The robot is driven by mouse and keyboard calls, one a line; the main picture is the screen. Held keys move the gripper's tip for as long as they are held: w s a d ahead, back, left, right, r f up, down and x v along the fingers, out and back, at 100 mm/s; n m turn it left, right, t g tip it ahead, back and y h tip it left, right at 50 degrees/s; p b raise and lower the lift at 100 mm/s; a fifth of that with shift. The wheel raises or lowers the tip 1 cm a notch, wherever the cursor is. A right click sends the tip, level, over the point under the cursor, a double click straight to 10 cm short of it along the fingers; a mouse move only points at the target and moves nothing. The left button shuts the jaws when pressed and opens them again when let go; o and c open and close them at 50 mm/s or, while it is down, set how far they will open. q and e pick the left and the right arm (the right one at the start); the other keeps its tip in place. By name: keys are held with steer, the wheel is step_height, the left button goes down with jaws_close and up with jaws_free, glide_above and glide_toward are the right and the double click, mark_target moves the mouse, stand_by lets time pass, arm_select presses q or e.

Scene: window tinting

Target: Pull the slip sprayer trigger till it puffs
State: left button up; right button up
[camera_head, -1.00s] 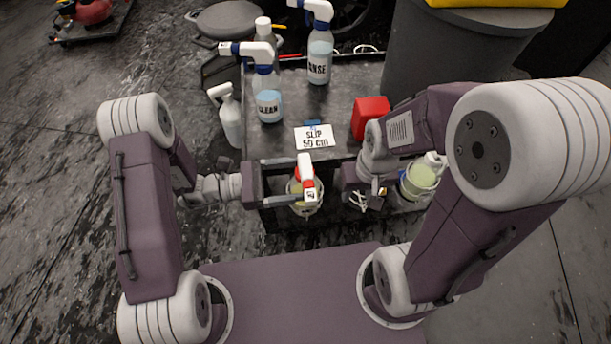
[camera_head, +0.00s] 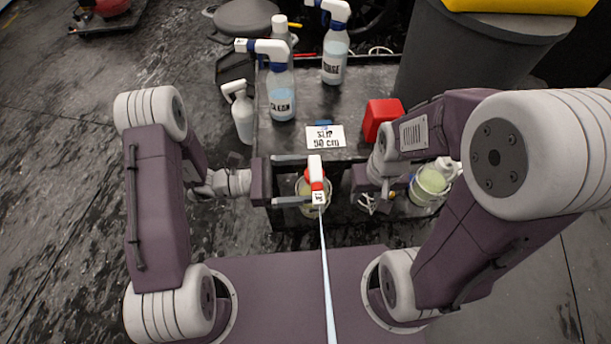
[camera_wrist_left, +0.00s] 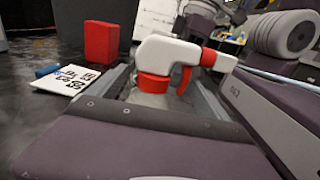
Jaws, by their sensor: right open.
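The slip sprayer (camera_head: 316,174) has a white head with red parts and stands upright at the cart's near edge, its nozzle toward me. A thin pale jet (camera_head: 326,275) comes from the nozzle toward my base. My left gripper (camera_head: 293,180) reaches in from the left, one finger on the back side and one on the trigger side. In the left wrist view the sprayer head (camera_wrist_left: 172,55) and red trigger (camera_wrist_left: 185,79) show between the fingers; the exact contact is hidden. My right gripper (camera_head: 366,188) is open and empty, right of the sprayer.
A card reading SLIP 50 cm (camera_head: 325,136) and a red block (camera_head: 381,119) lie behind on the cart. The CLEAN bottle (camera_head: 281,90), RINSE bottle (camera_head: 335,55) and a white sprayer (camera_head: 242,112) stand farther back. A greenish container (camera_head: 431,182) is at right.

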arm_select(q)
steer(key=shift+w+a, duration=0.1)
steer(key=shift+a, duration=0.4)
steer(key=a+p, duration=0.2)
steer(key=a, duration=0.6)
